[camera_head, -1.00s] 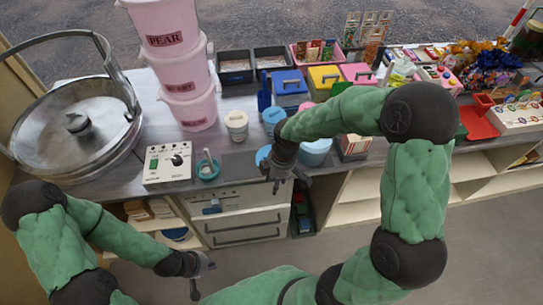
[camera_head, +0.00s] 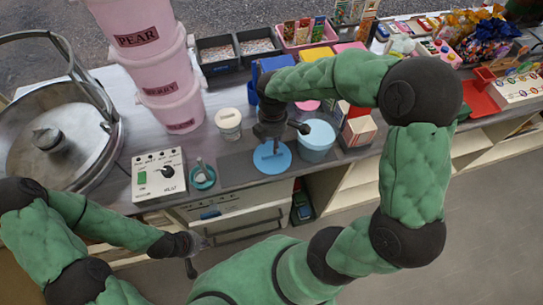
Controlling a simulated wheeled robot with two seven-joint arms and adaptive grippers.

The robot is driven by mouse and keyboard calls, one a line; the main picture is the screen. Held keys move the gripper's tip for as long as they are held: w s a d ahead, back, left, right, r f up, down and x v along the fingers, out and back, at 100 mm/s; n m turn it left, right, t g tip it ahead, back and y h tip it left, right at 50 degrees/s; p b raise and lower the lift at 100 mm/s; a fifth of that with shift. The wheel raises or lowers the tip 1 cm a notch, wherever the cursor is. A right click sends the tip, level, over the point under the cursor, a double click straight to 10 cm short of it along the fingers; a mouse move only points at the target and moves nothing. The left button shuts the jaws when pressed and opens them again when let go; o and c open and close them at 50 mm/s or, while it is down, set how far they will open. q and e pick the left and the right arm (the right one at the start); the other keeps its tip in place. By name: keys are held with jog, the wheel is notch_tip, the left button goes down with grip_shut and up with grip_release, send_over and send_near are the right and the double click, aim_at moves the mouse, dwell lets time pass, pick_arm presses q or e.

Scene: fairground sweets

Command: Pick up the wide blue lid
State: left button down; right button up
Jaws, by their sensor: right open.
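The wide blue lid (camera_head: 278,166) is a flat round disc lying near the counter's front edge, just left of a light-blue tub (camera_head: 316,146). My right gripper (camera_head: 287,139) is open and empty over the lid's back part, fingers spread, hiding some of it. I cannot tell whether it touches the lid. My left gripper (camera_head: 198,254) appears open and empty, low in front of the drawers and away from the lid.
Stacked pink buckets (camera_head: 170,80) rise behind. A small box (camera_head: 359,131) stands right of the light-blue tub. Some counter left of the lid is bare.

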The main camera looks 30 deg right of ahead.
aim_at(272, 156)
notch_tip(272, 156, down, 2)
jog(key=shift+w+f, duration=0.1)
jog(key=shift+f, duration=0.05)
jog(key=shift+f+b, duration=1.25)
jog(key=shift+f, duration=1.3)
grip_shut()
